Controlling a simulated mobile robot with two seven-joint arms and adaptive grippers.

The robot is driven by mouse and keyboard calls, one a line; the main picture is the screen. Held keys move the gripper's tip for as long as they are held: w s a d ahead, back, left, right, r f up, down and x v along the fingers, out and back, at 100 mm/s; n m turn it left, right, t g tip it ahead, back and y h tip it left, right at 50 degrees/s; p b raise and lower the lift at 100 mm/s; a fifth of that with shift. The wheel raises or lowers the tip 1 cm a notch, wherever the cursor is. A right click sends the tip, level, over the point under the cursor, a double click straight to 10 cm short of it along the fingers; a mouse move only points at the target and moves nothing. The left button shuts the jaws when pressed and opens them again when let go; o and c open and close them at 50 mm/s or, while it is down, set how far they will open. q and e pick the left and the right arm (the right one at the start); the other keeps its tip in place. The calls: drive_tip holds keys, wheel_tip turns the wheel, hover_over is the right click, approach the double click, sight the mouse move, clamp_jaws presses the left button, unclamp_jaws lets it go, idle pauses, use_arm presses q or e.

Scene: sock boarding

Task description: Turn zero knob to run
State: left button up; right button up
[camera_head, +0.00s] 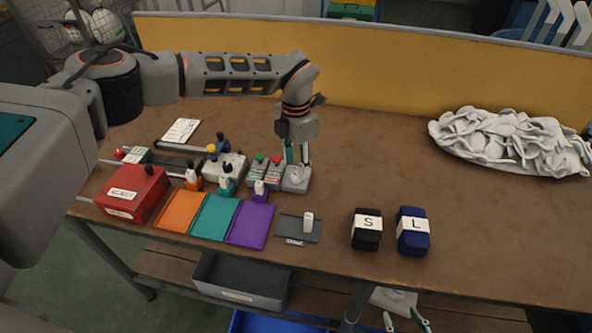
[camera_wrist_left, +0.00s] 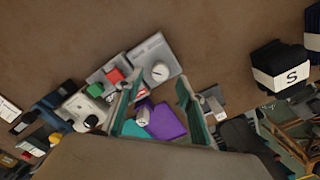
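A grey box with a round pale knob (camera_head: 297,173) on top stands at the right end of the device row; the knob, with a dark mark, also shows in the left wrist view (camera_wrist_left: 160,72). I cannot read any zero or run label on it. My left gripper (camera_head: 298,161) points down just above this box, its fingertips close to the knob in the head view. In the left wrist view its teal fingers (camera_wrist_left: 158,82) are spread apart with nothing held, and the knob lies just beyond the tips. My right gripper (camera_head: 407,322) is below the table's front edge, fingers apart and empty.
Red and green buttons (camera_wrist_left: 105,81) stand beside the knob box. Orange (camera_head: 180,210), teal (camera_head: 214,217) and purple (camera_head: 251,224) mats lie in front, with a red reject box (camera_head: 131,192) at left. S (camera_head: 367,229) and L (camera_head: 412,231) packs sit right. The table's middle right is clear.

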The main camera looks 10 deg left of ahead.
sight(296, 175)
use_arm(q)
wheel_tip(296, 175, up, 9)
idle(0.3)
drive_tip(key=shift+f, duration=0.15)
